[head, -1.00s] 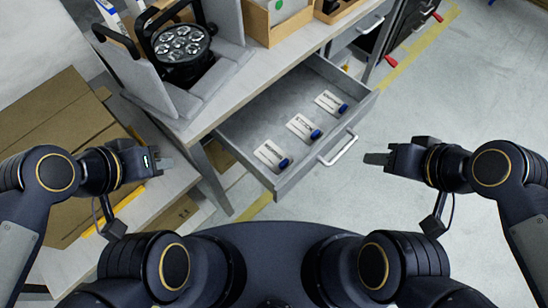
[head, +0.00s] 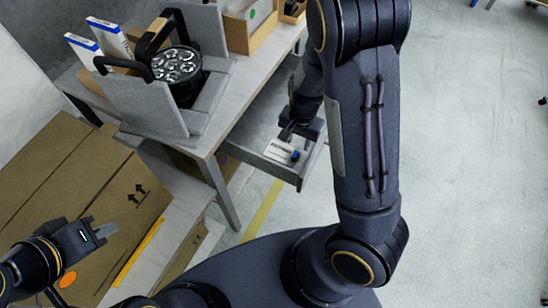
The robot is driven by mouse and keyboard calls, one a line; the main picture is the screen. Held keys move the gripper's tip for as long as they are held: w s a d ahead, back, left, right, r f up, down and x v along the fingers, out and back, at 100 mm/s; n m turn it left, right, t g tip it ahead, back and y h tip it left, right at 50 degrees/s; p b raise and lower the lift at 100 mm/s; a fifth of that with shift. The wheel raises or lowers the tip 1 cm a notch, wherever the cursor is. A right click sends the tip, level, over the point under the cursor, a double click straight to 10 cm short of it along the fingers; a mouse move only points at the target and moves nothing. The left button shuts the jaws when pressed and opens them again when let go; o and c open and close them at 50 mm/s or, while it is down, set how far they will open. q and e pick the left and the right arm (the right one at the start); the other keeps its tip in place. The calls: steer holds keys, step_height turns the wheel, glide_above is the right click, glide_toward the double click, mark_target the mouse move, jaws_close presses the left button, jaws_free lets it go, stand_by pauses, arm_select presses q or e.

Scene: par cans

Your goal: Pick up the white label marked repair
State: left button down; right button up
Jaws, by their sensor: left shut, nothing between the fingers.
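One white label (head: 278,151) with dark print and a blue end lies in the open grey drawer (head: 252,158); its text is too small to read. Any other labels in the drawer are hidden behind my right arm. My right gripper (head: 288,134) reaches down into the drawer, just above and beside the visible label. Its fingertips are small and dark, so I cannot tell whether they are open or on anything. My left gripper (head: 105,231) is shut and empty, over the cardboard box at the lower left.
A large cardboard box (head: 60,180) stands at the left. Open floor (head: 470,180) lies to the right.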

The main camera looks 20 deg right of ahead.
mark_target(296, 154)
steer(key=f, duration=0.5)
steer(key=f+b, duration=0.1)
steer(key=f, duration=0.2)
steer(key=shift+w, duration=0.3)
jaws_close()
